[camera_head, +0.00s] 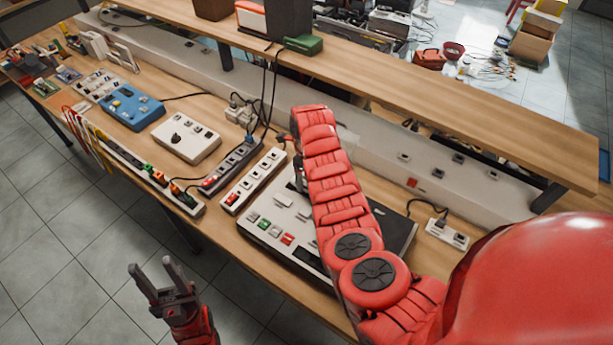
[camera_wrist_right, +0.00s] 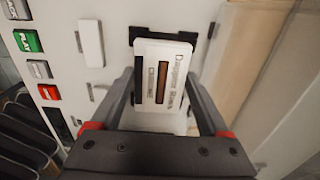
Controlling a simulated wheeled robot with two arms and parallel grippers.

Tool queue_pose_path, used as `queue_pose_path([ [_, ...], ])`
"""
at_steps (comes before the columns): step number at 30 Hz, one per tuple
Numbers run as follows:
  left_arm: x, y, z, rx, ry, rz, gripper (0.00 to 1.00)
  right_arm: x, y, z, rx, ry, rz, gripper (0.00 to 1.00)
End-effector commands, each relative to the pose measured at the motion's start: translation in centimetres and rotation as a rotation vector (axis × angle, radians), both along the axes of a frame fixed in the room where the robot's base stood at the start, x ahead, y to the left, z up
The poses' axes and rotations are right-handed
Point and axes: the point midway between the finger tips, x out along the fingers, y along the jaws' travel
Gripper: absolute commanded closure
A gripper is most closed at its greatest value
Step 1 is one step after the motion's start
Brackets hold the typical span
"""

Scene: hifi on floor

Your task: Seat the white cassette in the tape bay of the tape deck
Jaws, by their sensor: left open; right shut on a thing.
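The tape deck (camera_head: 262,211) lies on the workbench, with green, white and red keys on its near side; my right arm covers much of it. In the right wrist view the white cassette (camera_wrist_right: 165,60), with a brown window and printed label, is between the fingers of my right gripper (camera_wrist_right: 158,88), which is shut on it. The cassette's far end overlaps the dark tape bay (camera_wrist_right: 143,32) on the deck's pale face (camera_wrist_right: 107,12); I cannot tell how deep it sits. My left gripper (camera_head: 157,279) is open and empty, over the floor in front of the bench.
Power strips (camera_head: 252,181) stand left of the deck, with a white box (camera_head: 186,137) and a blue device (camera_head: 129,107) farther left. A raised shelf (camera_head: 400,85) runs along the back. A small white socket block (camera_head: 447,233) is right of the deck.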

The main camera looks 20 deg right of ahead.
Motion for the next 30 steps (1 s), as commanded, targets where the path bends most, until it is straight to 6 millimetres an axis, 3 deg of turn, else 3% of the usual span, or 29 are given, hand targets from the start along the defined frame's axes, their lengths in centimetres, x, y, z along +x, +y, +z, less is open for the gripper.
queue_pose_path([
  [30, 0.0, 0.0, -0.5, 0.000, 0.000, 0.000, 0.50, 0.0, 0.0, -1.3, 0.000, 0.001, 0.000, 0.76],
])
